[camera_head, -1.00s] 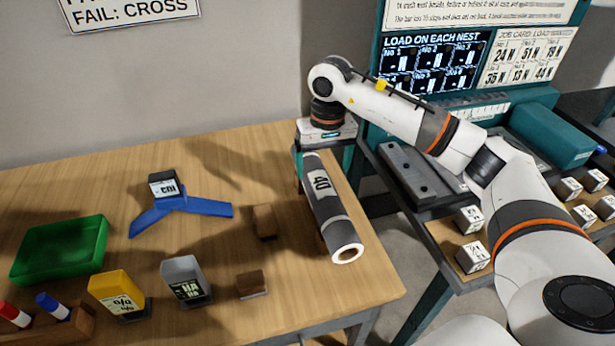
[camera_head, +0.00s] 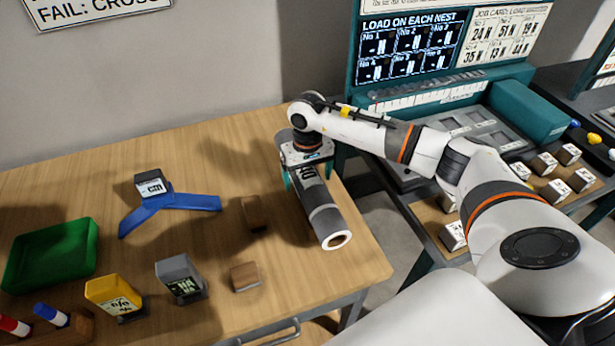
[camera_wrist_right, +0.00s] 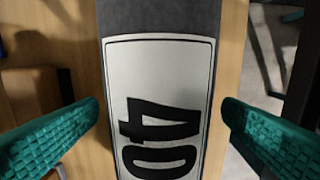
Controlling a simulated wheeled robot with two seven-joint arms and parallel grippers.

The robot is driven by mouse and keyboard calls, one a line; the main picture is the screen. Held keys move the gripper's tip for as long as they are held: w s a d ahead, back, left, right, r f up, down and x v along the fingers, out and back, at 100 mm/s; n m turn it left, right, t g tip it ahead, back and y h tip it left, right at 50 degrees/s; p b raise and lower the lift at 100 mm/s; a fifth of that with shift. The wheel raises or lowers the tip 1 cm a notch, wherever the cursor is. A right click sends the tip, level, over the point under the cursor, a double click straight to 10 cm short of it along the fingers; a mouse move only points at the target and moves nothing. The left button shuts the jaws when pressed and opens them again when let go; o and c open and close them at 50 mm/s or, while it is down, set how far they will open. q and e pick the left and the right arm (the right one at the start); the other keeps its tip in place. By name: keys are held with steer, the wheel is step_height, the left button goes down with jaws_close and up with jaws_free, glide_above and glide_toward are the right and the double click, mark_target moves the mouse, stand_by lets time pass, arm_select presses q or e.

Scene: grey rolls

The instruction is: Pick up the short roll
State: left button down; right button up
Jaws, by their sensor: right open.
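A dark grey roll (camera_head: 326,218) with a pale hollow end and a white label reading 40 lies near the right edge of the wooden table. My right gripper (camera_head: 308,175) is over the roll's labelled part, with one teal finger on each side of it. In the right wrist view the roll (camera_wrist_right: 160,20) fills the middle between the two spread fingers, with a gap on both sides. The gripper is open and holds nothing. The roll's far end is partly hidden by my right gripper. My left gripper is not in view.
Wooden blocks (camera_head: 254,213) (camera_head: 245,277) lie left of the roll. A blue stand (camera_head: 185,203), a green tray (camera_head: 50,255), and yellow (camera_head: 112,292) and grey (camera_head: 178,278) boxes are further left. A teal test bench (camera_head: 525,108) stands right, across a gap.

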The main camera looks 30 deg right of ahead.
steer(key=shift+f, duration=0.75)
steer(key=c, duration=1.2)
